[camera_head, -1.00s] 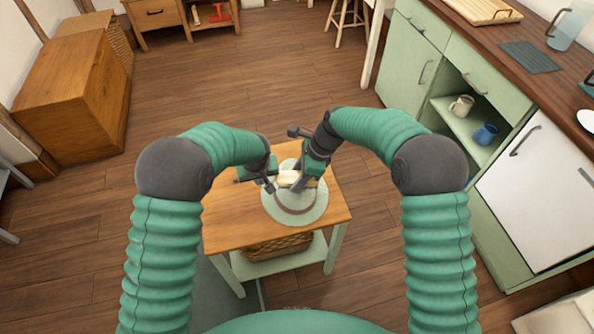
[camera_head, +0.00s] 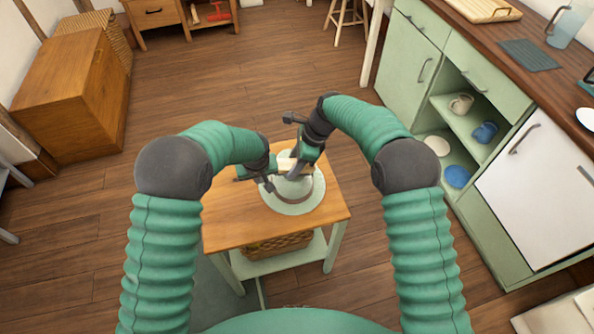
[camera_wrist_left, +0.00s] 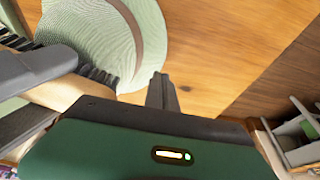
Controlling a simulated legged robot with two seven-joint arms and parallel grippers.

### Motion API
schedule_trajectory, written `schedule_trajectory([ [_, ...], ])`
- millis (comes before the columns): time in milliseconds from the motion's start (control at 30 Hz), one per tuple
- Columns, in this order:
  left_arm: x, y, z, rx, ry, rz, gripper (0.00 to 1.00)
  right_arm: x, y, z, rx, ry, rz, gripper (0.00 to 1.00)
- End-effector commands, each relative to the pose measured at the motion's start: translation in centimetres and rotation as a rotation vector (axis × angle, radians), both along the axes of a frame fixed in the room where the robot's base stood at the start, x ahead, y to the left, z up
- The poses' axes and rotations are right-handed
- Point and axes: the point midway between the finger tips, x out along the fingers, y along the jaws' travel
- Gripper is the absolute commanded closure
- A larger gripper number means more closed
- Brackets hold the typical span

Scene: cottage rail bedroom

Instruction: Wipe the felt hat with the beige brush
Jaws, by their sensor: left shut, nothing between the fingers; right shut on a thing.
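The felt hat (camera_head: 312,200) is pale green with a brownish band and lies brim down on the small wooden table. In the left wrist view its crown and brim (camera_wrist_left: 151,45) fill the upper left. My right gripper (camera_head: 294,178) is shut on the beige brush (camera_head: 286,162), over the back left part of the hat. In the left wrist view the beige brush (camera_wrist_left: 62,93) has dark bristles beside the hat; firm contact is hard to tell. My left gripper (camera_head: 268,186) is shut and empty at the hat's left edge, close to the right gripper.
The small table (camera_head: 235,225) has bare wood at the left and front, and a wicker basket (camera_head: 278,245) on its lower shelf. A green cabinet (camera_head: 412,60) with mugs and plates stands at the right. A wooden chest (camera_head: 70,100) stands at the left. The floor between is clear.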

Motion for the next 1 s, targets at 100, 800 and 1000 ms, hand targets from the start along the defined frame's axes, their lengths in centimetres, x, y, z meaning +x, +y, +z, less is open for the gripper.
schedule_trajectory([
  [100,0.0,0.0,0.0,0.0,0.0,0.0,1.0,0.7,0.2,0.1,0.0,-0.001,0.0,0.96],
  [800,0.0,0.0,0.1,0.0,0.0,0.0,1.0,3.8,1.0,-0.1,0.0,-0.001,0.001,0.96],
  [1000,0.0,0.0,0.1,0.0,-0.001,0.0,1.0,3.8,1.0,1.7,0.0,-0.003,0.0,0.96],
])
